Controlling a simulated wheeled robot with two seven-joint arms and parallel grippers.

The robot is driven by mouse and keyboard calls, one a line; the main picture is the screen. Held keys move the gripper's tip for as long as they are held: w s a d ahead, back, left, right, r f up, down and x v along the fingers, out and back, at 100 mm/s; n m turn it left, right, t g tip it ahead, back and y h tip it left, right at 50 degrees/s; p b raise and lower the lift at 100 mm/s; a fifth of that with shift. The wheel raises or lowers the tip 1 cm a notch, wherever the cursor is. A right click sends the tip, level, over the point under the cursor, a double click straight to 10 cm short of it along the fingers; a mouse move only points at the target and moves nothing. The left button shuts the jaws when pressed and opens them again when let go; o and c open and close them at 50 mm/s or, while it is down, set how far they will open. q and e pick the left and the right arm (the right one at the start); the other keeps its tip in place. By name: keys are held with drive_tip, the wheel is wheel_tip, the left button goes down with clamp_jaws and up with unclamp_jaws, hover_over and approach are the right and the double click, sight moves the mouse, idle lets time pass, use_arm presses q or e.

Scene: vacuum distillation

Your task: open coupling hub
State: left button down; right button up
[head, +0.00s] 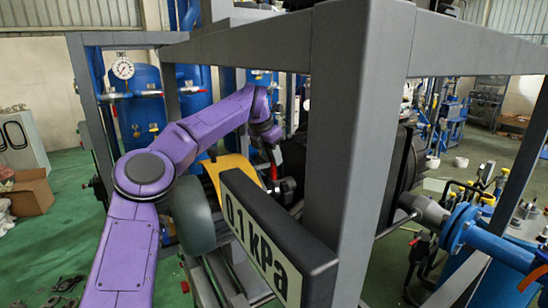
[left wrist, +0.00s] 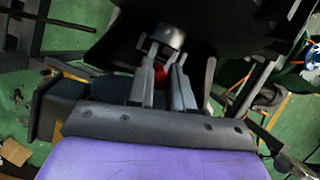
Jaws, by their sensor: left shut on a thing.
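My left gripper (head: 272,158) reaches down behind the grey upright, beside a dark shaft assembly with a coupling (head: 286,188). In the left wrist view, its two fingers (left wrist: 164,86) are closed in on a small red part (left wrist: 161,74), just below a silver cylindrical end (left wrist: 167,36). The red part also shows as a thin strip below the gripper in the head view (head: 273,172). I cannot tell whether it belongs to the coupling hub. The fingers hide much of it. My right gripper is not in view.
A grey frame upright (head: 355,140) and a "0.1 kPa" sign (head: 262,236) stand close in front of the work spot. A yellow guard (head: 232,172) and a grey-green cylinder (head: 192,216) lie left of it. A blue pipe (head: 495,243) runs at right.

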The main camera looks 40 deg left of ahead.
use_arm(q)
drive_tip(key=s, duration=0.1)
drive_tip(key=s+a+b, duration=0.1)
drive_tip(key=s, duration=0.1)
drive_tip(key=c, duration=1)
unclamp_jaws()
drive_tip(key=shift+w+d+f, duration=0.1)
drive_tip(key=shift+w, duration=0.15)
drive_tip(key=v, duration=0.7)
drive_tip(key=shift+r+b, duration=0.3)
drive_tip(key=shift+f, duration=0.1)
